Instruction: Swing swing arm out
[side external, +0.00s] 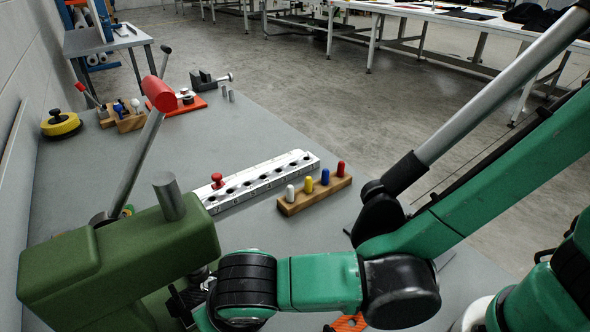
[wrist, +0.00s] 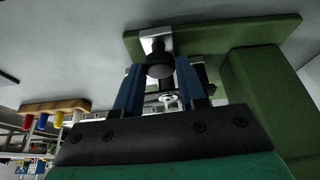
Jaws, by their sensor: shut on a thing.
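A green press (side external: 110,262) stands at the near left of the table. A long grey lever (side external: 135,165) with a red end (side external: 158,93) rises from it. My gripper (wrist: 159,68) is at the front of the press, below its head; in the side view its fingers are mostly hidden. In the wrist view, which is upside down, its two blue fingers close around a round dark knob (wrist: 160,65). The knob sits by a bright metal block (wrist: 156,40) over the press's green base (wrist: 260,28). I cannot tell which part is the swing arm.
A white numbered strip (side external: 262,178) with a red knob and a wooden rack (side external: 315,195) of coloured pegs lie right of the press. Further back are a yellow round thing (side external: 61,125) and a red-orange fixture (side external: 182,106). The table's far right is clear.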

